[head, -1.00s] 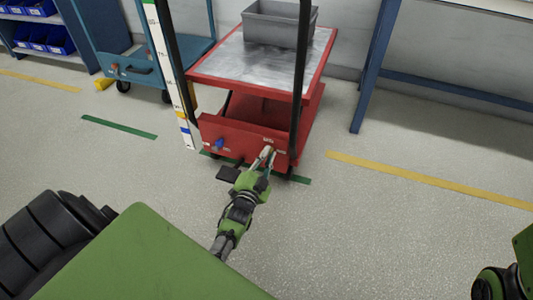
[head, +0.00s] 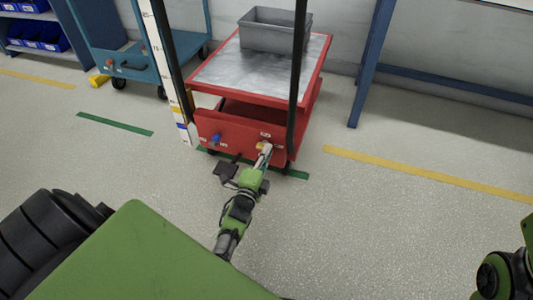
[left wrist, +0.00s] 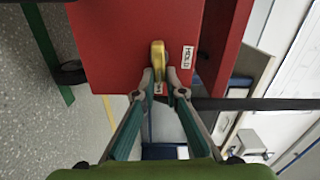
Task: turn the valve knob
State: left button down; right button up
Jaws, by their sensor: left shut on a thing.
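The red lift cart shows a small yellow valve knob (head: 262,146) on the right part of its front panel. In the left wrist view the knob (left wrist: 157,62) is a brass-yellow lever on the red face, beside a white label that seems to read HOLD. My left gripper (head: 264,156) is at the knob. In the left wrist view its fingertips (left wrist: 158,86) close in on the lever's near end, and it is shut on the knob. Part of my right arm (head: 505,275) shows at the lower right; its gripper is not in view.
A blue knob (head: 216,139) sits on the panel's left part. A grey bin (head: 272,33) stands on the cart's metal top (head: 235,75). Black uprights rise beside the cart. A blue cart (head: 135,60) stands to the left. The floor in front is mostly clear.

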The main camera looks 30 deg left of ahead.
pick_arm(q)
jog(key=shift+f, duration=0.1)
dwell(0.4)
jog(key=c, duration=2.1)
grip_release()
jog(key=shift+v, duration=3.75)
jog(key=shift+d, duration=0.1)
